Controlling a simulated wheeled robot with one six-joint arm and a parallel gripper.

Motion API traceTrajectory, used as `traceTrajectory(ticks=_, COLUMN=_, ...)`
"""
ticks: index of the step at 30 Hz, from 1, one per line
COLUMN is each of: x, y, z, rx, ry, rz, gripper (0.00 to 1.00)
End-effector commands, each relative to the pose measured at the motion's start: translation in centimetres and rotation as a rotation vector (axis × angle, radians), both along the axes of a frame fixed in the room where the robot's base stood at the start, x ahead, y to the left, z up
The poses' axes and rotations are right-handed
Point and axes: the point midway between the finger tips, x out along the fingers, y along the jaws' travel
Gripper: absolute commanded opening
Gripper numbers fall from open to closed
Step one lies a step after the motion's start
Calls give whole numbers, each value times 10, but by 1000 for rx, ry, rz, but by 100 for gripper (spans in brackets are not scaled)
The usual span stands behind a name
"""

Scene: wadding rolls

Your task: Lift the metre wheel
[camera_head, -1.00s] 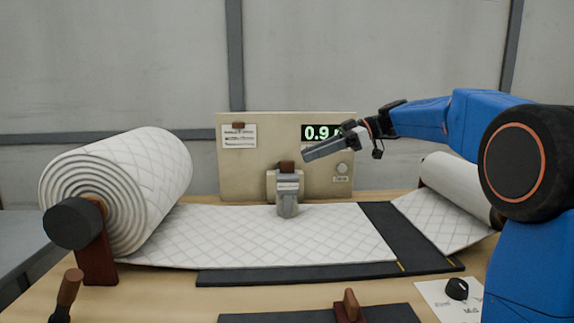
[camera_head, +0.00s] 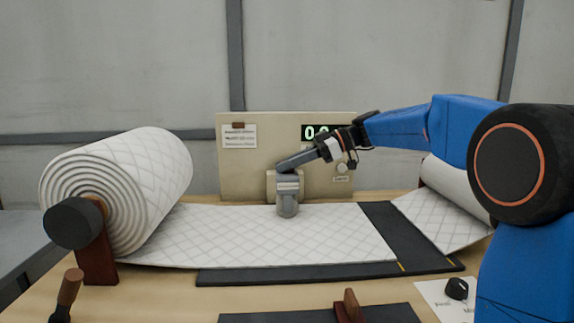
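The metre wheel (camera_head: 288,203) is a grey metal unit at the front of the beige panel (camera_head: 255,165). Its lower end rests on the white quilted wadding (camera_head: 260,235). My gripper (camera_head: 280,167) comes in from the right, with its fingertips at the top of the metre wheel. The fingers cover the brown knob seen there before. I cannot tell whether they are apart or closed on the knob.
A large wadding roll (camera_head: 120,190) stands at left on a wooden bracket, and a smaller roll (camera_head: 450,188) lies at right behind my arm. A wood-handled tool (camera_head: 349,306) sits in front. The wadding between is clear.

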Motion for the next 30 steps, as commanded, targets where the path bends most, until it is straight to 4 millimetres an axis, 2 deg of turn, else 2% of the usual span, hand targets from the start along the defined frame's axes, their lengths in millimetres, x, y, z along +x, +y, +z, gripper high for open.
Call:
traceTrajectory(ticks=14, x=3, y=0, z=6, rx=0, ry=44, rz=0, gripper=0)
traceTrajectory(ticks=19, x=9, y=0, z=16, rx=0, ry=131, rz=1, gripper=0)
traceTrajectory(ticks=30, x=31, y=0, z=43, rx=1, ry=123, rz=-2, gripper=0)
